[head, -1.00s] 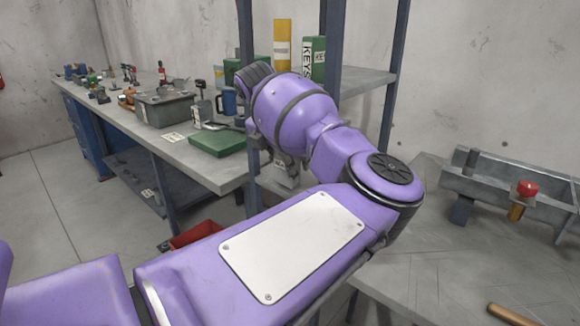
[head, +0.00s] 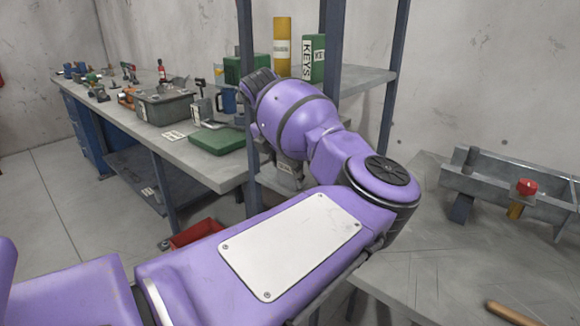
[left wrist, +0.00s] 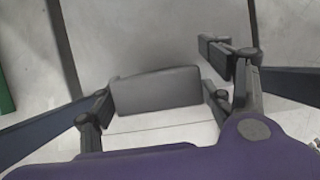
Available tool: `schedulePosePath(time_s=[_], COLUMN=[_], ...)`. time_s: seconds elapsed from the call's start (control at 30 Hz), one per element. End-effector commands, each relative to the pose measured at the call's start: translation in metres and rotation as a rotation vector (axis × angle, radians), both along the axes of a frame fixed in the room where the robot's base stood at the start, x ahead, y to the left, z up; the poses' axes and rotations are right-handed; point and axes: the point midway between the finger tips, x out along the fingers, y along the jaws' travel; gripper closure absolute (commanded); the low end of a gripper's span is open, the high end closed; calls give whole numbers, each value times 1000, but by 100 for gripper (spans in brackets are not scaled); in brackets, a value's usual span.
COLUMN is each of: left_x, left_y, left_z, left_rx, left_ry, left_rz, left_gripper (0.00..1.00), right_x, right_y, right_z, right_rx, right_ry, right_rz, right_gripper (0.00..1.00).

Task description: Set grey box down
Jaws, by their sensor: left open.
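The grey box (head: 287,179), with a small pale label, is on the lower grey shelf behind my raised left arm. My wrist and forearm hide part of it. In the left wrist view the grey box (left wrist: 157,90) lies between the dark fingers of my left gripper (left wrist: 160,98). The fingers are spread, one at each side of the box. I cannot tell whether either finger still touches it. My right gripper is in neither view.
A green case (head: 217,140) and a grey bin (head: 165,106) are on the workbench at left. Dark blue posts (head: 247,45) stand close to my wrist. A yellow binder (head: 282,48) and a green KEYS box (head: 313,58) stand on the upper shelf.

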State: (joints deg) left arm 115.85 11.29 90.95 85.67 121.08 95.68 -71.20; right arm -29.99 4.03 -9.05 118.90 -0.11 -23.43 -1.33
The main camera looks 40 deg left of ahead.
Motion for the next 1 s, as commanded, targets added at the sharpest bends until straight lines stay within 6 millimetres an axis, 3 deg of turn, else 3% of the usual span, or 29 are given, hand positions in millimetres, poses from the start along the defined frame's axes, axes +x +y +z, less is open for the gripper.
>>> schedulePosePath(time_s=[0.17,0.33,0.7,1.0], left_x=[-1,-11,-98,-130], left_y=[0,2,8,10], left_z=[7,32,30,31], left_rx=[1,2,1,1], left_ry=[-1,-4,-1,0], left_rz=[0,2,6,1], left_gripper=[27,27,27,27], right_x=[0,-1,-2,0], right_y=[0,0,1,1], right_z=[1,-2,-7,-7], right_rx=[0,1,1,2], right_ry=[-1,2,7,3], right_rz=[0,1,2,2], right_gripper=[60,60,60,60])
